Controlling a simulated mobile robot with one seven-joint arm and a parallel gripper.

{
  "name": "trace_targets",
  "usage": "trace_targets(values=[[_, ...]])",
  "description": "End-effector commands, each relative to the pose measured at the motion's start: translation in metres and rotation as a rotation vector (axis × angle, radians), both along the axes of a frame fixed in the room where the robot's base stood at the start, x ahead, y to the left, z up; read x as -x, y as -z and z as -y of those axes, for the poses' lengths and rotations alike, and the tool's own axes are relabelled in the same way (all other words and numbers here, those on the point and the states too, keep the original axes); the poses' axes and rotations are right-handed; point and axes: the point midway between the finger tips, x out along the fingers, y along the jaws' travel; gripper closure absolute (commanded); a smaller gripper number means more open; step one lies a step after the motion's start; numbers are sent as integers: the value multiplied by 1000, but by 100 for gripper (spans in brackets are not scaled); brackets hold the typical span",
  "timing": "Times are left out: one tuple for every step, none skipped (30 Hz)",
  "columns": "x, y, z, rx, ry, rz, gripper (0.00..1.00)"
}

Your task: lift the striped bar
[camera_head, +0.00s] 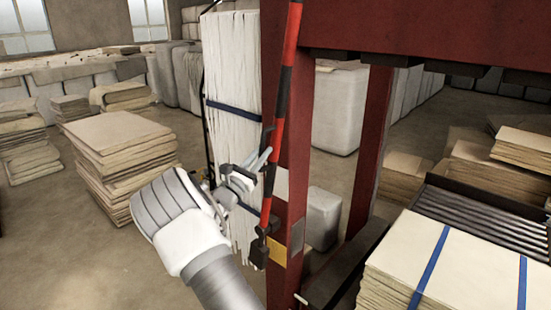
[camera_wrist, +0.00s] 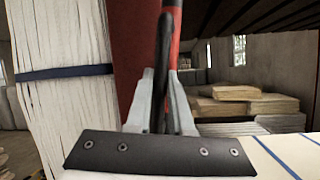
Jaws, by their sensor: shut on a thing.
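The striped bar (camera_head: 284,85), red and black, stands steep and slightly tilted in front of a red post (camera_head: 285,190). My gripper (camera_head: 262,162) reaches in from the lower left and is shut on the bar at a dark stretch. In the wrist view the bar (camera_wrist: 174,45) rises between the two grey fingers of my gripper (camera_wrist: 163,90). The exact contact is partly hidden by the fingers.
A tall white strapped stack (camera_head: 232,70) stands just left of the post. A red crossbeam (camera_head: 420,30) spans the upper right. A strapped pale stack (camera_head: 450,270) and rollers (camera_head: 480,225) lie at lower right.

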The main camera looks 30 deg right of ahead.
Motion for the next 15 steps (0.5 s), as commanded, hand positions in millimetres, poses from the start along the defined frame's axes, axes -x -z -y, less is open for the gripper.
trace_targets(values=[[-4,-1,-2,5,1,-11,100],[-6,-1,-3,7,0,-18,100],[-9,-2,-4,10,1,-25,100],[-10,-1,-4,12,1,-29,100],[-12,-1,-5,13,2,-33,100],[-13,-1,-5,14,2,-37,100],[-14,-1,-5,15,2,-40,100],[-14,-1,-6,15,2,-42,100],[-15,-1,-6,16,2,-44,100],[-15,-1,-6,16,3,-45,100],[-15,-1,-6,16,3,-45,100],[-15,-1,-6,16,3,-45,100],[-15,0,-6,16,3,-45,100],[-15,0,-6,16,3,-45,100],[-15,0,-6,15,2,-46,100]])
